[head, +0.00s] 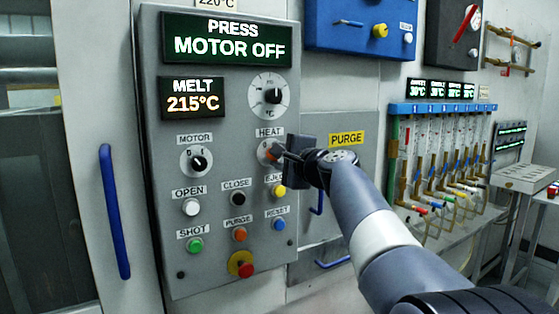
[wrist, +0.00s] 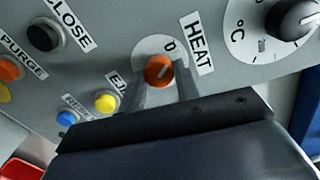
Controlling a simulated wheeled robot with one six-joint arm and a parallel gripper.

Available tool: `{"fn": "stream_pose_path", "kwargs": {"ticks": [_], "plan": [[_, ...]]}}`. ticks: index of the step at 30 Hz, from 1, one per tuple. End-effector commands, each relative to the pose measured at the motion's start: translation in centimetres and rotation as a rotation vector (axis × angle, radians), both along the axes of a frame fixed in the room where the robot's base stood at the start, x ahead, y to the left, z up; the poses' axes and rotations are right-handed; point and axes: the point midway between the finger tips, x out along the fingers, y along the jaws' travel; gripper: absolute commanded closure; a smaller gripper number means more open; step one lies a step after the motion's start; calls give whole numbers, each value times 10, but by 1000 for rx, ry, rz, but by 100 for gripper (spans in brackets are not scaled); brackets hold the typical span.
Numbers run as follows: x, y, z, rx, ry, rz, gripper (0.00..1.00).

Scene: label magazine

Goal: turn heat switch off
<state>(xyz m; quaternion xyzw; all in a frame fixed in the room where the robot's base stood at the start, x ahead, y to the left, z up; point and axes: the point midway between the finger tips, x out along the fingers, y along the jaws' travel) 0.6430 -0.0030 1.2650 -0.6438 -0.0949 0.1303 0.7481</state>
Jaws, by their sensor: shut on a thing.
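The heat switch (wrist: 159,71) is an orange rotary knob on a white round plate, beside the HEAT label (wrist: 196,55) in the wrist view. In the head view the knob (head: 266,153) is partly hidden by my gripper (head: 277,153). My gripper also shows in the wrist view (wrist: 164,85), its two fingers on either side of the knob and shut on it. A 0 mark shows on the plate near the knob; the other mark is hidden. The pale line on the knob runs at a slant, not clearly at the 0. The display (head: 228,40) reads PRESS MOTOR OFF.
The MELT display (head: 193,99) reads 215°C. A temperature dial (head: 270,96) sits above the heat switch and the MOTOR knob (head: 196,161) to its left. Yellow (head: 279,191), black (head: 238,199) and blue (head: 279,224) buttons sit close below. A red stop button (head: 241,264) is lower.

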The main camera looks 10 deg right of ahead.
Motion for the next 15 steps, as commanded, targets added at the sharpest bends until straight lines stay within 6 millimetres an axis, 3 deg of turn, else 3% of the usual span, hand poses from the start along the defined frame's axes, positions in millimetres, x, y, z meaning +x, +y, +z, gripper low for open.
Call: {"fn": "stream_pose_path", "kwargs": {"ticks": [14, 15], "plan": [[0, 1, -1, -13, -1, 2, 92], [0, 1, -1, -13, -1, 2, 67]]}}
